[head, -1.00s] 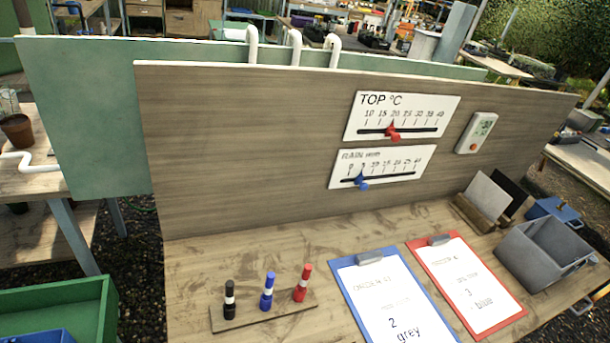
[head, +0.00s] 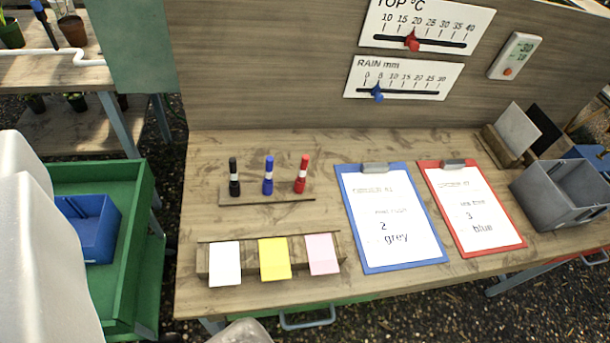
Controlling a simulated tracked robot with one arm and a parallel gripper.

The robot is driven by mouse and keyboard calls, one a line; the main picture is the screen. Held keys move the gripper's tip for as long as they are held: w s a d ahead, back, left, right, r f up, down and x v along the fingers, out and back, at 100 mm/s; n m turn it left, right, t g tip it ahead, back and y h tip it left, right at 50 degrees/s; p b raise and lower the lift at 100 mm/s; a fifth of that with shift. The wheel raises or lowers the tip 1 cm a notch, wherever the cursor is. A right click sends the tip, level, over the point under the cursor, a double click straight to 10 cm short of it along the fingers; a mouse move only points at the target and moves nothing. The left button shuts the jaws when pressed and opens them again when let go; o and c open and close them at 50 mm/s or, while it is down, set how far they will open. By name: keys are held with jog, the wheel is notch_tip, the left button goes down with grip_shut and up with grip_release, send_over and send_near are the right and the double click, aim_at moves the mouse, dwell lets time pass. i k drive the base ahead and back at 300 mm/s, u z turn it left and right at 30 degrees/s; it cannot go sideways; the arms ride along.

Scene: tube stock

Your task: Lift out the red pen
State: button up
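The red pen (head: 302,174) stands upright at the right end of a small wooden pen holder (head: 285,198) on the bench. A blue pen (head: 268,176) stands in the middle and a black pen (head: 234,178) at the left end. Each has a pale band around it. The lower ends of the pens are hidden in the holder. My gripper's fingers are not visible. A blurred white shape at the left edge and a pale one at the bottom edge may be parts of me, but I cannot tell.
White, yellow and pink cards (head: 274,259) stand in a wooden rack (head: 202,262) in front of the pens. A blue clipboard (head: 355,236) and a red clipboard (head: 512,238) lie to the right. A grey bin (head: 545,207) stands at the far right. The upright board (head: 270,70) rises behind.

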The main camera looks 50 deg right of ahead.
aim_at(305, 159)
jog(key=z, duration=0.1)
jog(key=i, duration=0.9)
jog(key=u, duration=0.1)
